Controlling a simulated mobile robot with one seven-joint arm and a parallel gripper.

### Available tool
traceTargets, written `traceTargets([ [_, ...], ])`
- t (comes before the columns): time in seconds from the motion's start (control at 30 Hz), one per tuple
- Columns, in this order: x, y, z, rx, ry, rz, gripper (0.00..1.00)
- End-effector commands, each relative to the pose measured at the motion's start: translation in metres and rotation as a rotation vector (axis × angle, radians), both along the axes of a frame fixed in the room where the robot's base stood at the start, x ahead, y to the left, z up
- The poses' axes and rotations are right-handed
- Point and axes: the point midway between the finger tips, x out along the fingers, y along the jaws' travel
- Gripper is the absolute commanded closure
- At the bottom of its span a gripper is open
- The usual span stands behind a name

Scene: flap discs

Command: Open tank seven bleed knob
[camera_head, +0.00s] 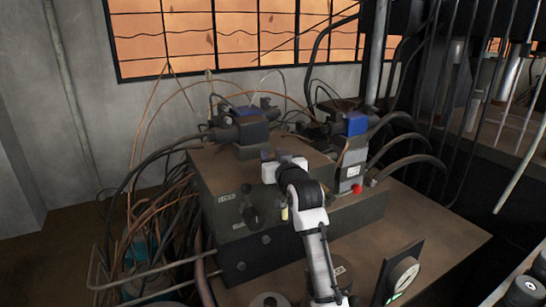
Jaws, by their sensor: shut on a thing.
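My gripper (269,173) is at the upper front edge of a large dark metal block (215,180). Its white hand and my white and black arm cover part of the block's front face. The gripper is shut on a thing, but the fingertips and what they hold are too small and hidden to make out. A dark round knob (250,216) is on the front face, left of and below the gripper, apart from it. A small label plate (227,197) is left of that knob. I cannot read which knob belongs to tank seven.
A red button (357,189) is right of my arm. Loose cables and pipes (150,250) crowd the left. The brown surface (430,235) at right is mostly clear.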

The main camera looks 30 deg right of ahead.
Motion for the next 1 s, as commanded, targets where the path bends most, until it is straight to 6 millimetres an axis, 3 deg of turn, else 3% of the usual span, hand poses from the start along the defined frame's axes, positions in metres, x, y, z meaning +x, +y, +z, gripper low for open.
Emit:
traceTargets([
  [0.27,0.000,0.001,-0.004,0.000,-0.002,0.102,0.94],
  [1.0,-0.001,0.012,0.000,0.004,-0.001,0.673,0.94],
])
